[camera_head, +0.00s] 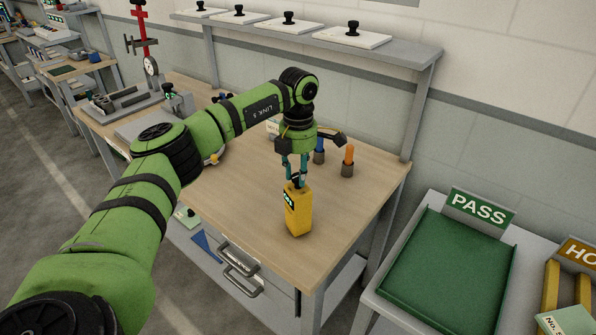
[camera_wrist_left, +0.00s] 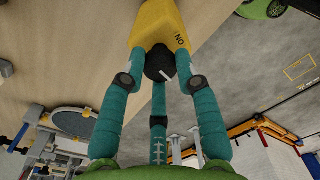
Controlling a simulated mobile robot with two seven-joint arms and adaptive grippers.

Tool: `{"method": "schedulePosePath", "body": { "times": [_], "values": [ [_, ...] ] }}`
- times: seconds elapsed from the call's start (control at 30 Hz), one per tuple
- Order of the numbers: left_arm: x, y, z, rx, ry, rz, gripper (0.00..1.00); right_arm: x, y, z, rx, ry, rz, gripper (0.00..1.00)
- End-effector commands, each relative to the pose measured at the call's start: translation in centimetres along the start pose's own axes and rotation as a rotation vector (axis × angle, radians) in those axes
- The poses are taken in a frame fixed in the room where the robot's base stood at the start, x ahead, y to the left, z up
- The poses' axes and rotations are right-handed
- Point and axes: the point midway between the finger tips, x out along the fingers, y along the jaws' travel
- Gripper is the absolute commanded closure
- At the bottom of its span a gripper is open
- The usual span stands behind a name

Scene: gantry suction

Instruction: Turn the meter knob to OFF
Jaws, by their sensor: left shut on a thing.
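The yellow meter (camera_head: 298,216) stands upright near the front edge of the wooden bench, with a small dark display near its top. In the left wrist view the meter (camera_wrist_left: 157,24) shows an "ON" label beside its round black knob (camera_wrist_left: 158,62). A white pointer line on the knob is slanted towards the lower right of that view. My left gripper (camera_head: 297,181) reaches down from above onto the top of the meter. Its teal fingers are closed around the knob in the wrist view. Any OFF label is hidden. My right gripper is not in view.
An orange-handled tool (camera_head: 348,158) and a blue one (camera_head: 319,150) stand in holders behind the meter. A green PASS tray (camera_head: 440,270) is on a separate table at right. The bench top (camera_head: 345,205) right of the meter is clear.

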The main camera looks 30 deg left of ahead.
Motion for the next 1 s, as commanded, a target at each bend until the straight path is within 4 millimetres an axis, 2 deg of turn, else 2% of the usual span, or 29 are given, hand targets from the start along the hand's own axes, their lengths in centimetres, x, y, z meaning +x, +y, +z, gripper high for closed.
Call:
{"method": "schedulePosePath", "body": {
  "times": [0.3, 0.83, 0.87, 0.9, 1.0],
  "values": [
    [0.03, -0.04, 0.02, 0.117, 0.0, -0.001, 1.0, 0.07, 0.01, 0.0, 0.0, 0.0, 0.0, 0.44],
    [0.03, -0.03, 0.0, 0.137, 0.0, -0.001, 1.0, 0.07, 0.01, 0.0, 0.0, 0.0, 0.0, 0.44],
    [0.03, -0.03, 0.0, 0.137, 0.0, -0.001, 0.6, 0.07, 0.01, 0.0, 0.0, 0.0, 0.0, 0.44],
    [0.03, -0.03, 0.0, 0.137, 0.0, -0.001, 0.44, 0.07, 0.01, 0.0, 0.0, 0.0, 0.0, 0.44],
    [0.03, -0.03, 0.0, 0.136, 0.0, -0.001, 0.44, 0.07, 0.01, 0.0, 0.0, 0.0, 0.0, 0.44]
  ]
}}
